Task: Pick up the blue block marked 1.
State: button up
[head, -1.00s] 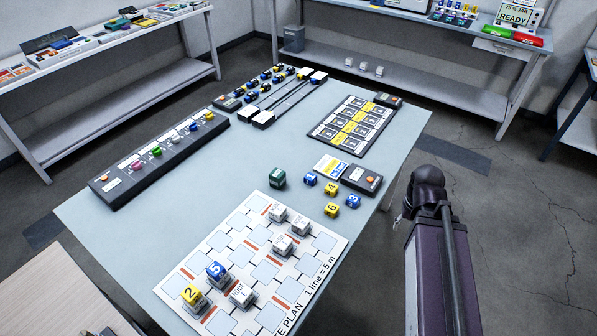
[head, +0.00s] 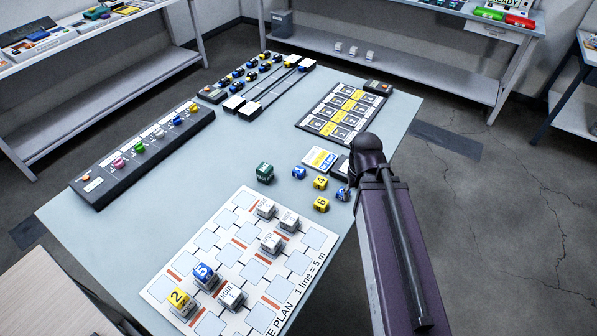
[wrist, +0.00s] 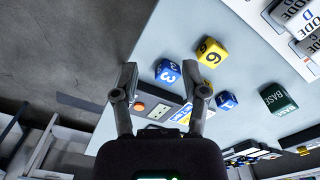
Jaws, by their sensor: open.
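A small blue block (head: 299,172) lies on the table between the green block and the yellow blocks; its mark is too small to read surely. It also shows in the wrist view (wrist: 227,102), just right of a fingertip. A blue block marked 3 (wrist: 168,72) lies nearer the table edge, ahead of the gap between my fingers. A yellow block marked 6 (wrist: 212,52) is beside it. A yellow block marked 4 (head: 320,183) is partly hidden in the wrist view. My gripper (wrist: 165,84) is open and empty; in the head view my arm mostly hides it.
A green BASE block (head: 265,172) stands left of the blue block. A white plan board (head: 213,240) bears grey blocks, a yellow 2 and a blue block marked 5 (head: 204,274). A dark device with an orange button is partly behind my arm. A numbered panel (head: 345,112) lies farther back.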

jog(key=o, duration=0.3)
jog(key=shift+w, duration=0.1)
jog(key=shift+o, duration=1.1)
jog(key=shift+w+a, duration=0.1)
jog(key=shift+w, duration=0.1)
notch_tip(320, 180, up, 3)
jog(key=m+p, duration=0.3)
jog(key=m, duration=0.4)
send_over(300, 169)
jog(key=shift+f, duration=0.1)
jog(key=shift+f, duration=0.15)
notch_tip(300, 169, down, 8)
jog(key=b, duration=0.8)
jog(key=shift+f+b, duration=0.15)
jog(key=shift+b, duration=0.25)
